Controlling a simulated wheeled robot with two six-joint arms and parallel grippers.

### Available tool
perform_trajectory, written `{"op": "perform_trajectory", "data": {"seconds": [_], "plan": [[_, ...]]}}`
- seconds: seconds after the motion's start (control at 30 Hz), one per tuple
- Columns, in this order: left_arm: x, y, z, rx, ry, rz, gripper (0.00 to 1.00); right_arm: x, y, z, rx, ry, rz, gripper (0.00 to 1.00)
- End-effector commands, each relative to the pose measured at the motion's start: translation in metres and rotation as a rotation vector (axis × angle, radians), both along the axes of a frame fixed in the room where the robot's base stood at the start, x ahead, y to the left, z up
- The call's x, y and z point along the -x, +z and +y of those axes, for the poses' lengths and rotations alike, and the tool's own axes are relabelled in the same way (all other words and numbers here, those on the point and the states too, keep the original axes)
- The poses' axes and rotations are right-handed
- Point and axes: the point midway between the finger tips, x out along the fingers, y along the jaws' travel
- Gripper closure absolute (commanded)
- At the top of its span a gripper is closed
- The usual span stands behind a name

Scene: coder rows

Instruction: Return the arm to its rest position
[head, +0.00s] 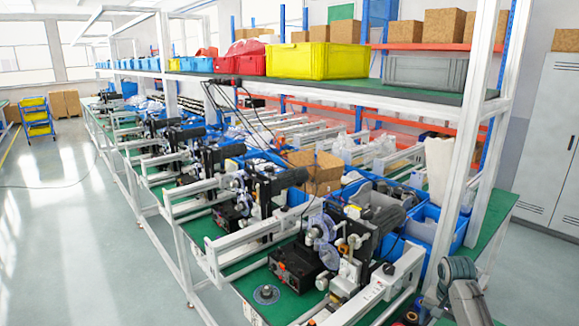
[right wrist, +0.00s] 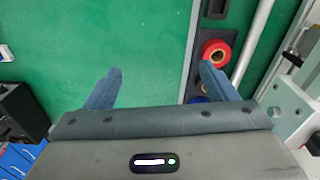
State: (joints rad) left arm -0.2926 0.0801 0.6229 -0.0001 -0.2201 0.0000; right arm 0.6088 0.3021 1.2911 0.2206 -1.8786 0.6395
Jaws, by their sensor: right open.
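My right gripper (right wrist: 160,82) is open and empty in the right wrist view, its two blue-grey fingers spread wide. Green surface shows between the fingers. A red roll (right wrist: 216,50) in a dark holder (right wrist: 213,8) lies beyond the right finger, which partly overlaps it in the picture. A blue round thing is partly hidden behind that finger. In the head view, part of my right arm shows at the lower right corner, over the end of the bench. My left gripper is in neither view.
A long bench carries a row of coder machines (head: 325,240) with white rails. Blue bins (head: 425,222) stand behind them. A white frame post (head: 465,150) rises close to my right arm. A shelf above holds a yellow crate (head: 318,60). The floor (head: 60,215) at left is clear.

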Motion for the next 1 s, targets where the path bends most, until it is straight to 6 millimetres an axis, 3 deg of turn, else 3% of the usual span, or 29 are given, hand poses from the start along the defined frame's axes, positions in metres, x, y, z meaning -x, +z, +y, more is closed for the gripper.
{"op": "perform_trajectory", "data": {"seconds": [0.1,0.27,0.4,0.53,0.8,1.0], "plan": [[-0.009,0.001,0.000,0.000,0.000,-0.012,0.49,0.020,-0.020,0.010,0.016,0.055,-0.008,0.21],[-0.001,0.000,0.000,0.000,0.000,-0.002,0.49,0.055,-0.047,0.027,0.041,0.154,-0.027,0.21],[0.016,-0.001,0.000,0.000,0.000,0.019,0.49,0.106,-0.075,0.049,0.067,0.279,-0.053,0.21],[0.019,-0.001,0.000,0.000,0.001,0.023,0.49,0.161,-0.091,0.071,0.087,0.400,-0.084,0.21],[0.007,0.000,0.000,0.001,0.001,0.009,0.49,0.275,-0.089,0.108,0.122,0.618,-0.150,0.21],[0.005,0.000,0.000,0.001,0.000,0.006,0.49,0.325,-0.072,0.121,0.140,0.708,-0.184,0.21]]}}
